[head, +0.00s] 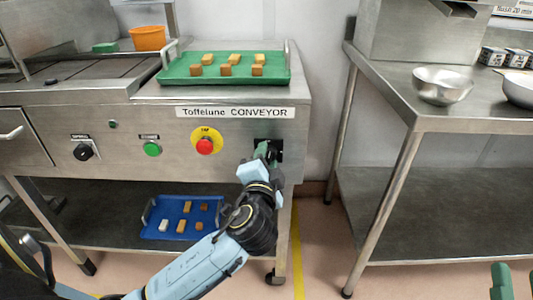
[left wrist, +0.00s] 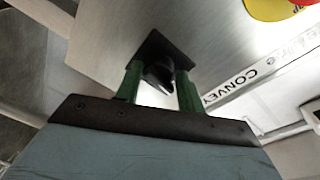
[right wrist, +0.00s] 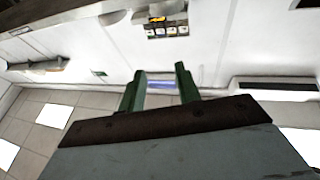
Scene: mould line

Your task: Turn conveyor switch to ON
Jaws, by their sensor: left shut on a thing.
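The conveyor switch is a black rotary knob on a black square plate (head: 273,143) at the right end of the steel machine front, below the "CONVEYOR" label (head: 235,112). My left gripper (head: 264,153) reaches it from the front and covers much of it in the head view. In the left wrist view the black knob (left wrist: 160,74) stands between the two green fingers of my left gripper (left wrist: 158,84), which is shut on it. The knob's exact setting is hard to read. My right gripper (right wrist: 160,88) is open and empty; its green fingertips show at the head view's lower right edge.
A red stop button (head: 204,146) on yellow, a green button (head: 152,149) and another black knob (head: 83,152) sit left of the switch. A green tray (head: 180,79) with several brown pieces lies on top. A blue tray (head: 155,233) lies below. A steel table (head: 420,115) stands right.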

